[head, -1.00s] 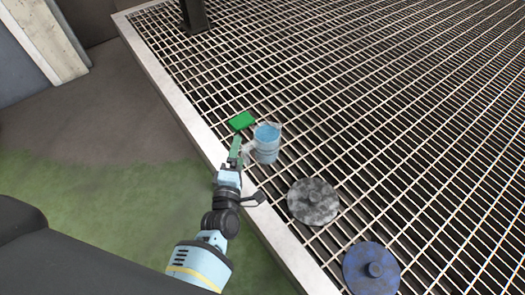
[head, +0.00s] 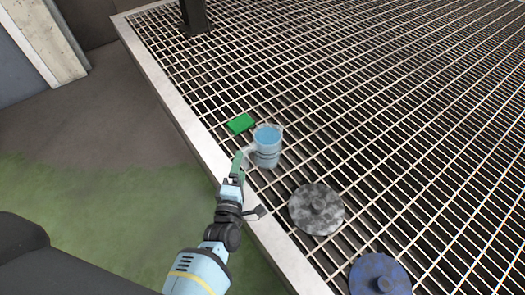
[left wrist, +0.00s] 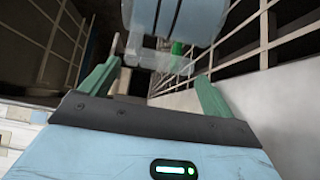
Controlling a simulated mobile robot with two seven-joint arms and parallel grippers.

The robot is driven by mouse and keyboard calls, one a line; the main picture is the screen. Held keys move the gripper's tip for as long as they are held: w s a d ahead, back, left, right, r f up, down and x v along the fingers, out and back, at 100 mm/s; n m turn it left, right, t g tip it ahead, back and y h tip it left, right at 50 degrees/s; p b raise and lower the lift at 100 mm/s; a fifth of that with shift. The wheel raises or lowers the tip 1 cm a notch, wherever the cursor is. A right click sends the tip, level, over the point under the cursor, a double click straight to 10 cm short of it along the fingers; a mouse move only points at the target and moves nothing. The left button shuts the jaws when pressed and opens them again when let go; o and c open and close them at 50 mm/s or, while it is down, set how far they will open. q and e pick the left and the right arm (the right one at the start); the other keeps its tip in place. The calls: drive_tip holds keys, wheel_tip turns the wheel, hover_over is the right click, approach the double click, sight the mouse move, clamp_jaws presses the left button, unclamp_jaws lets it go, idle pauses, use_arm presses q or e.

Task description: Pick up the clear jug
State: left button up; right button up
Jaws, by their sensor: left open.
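The clear jug (head: 268,149), with blue showing inside it, stands upright on the metal grating. Its clear handle points toward my left gripper. My left gripper (head: 239,160) is open just left of the jug, at the handle side. In the left wrist view the jug (left wrist: 178,20) shows at the top, and its handle (left wrist: 160,57) lies ahead of and between the green fingers of the gripper (left wrist: 155,82). I cannot tell whether a finger touches the handle. My right gripper does not show.
A green block (head: 240,123) lies on the grating (head: 400,130) behind the jug, to its left. A mottled grey round lid (head: 316,209) and a blue round lid (head: 379,275) lie nearer me on the right. A pale metal edge (head: 185,125) borders the grating.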

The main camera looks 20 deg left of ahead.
sight(261, 151)
use_arm(q)
drive_tip(key=shift+w+a+b, duration=0.2)
drive_tip(key=shift+w+b, duration=0.3)
drive_tip(key=shift+w, duration=1.05)
drive_tip(key=shift+w+a+b, duration=0.15)
drive_tip(key=shift+w+b, duration=0.3)
drive_tip(key=shift+w, duration=1.1)
drive_tip(key=shift+r, duration=0.1)
drive_tip(key=c, duration=1.1)
drive_tip(key=shift+r, duration=0.1)
drive_tip(key=shift+c, duration=0.6)
drive_tip(key=shift+r, duration=0.1)
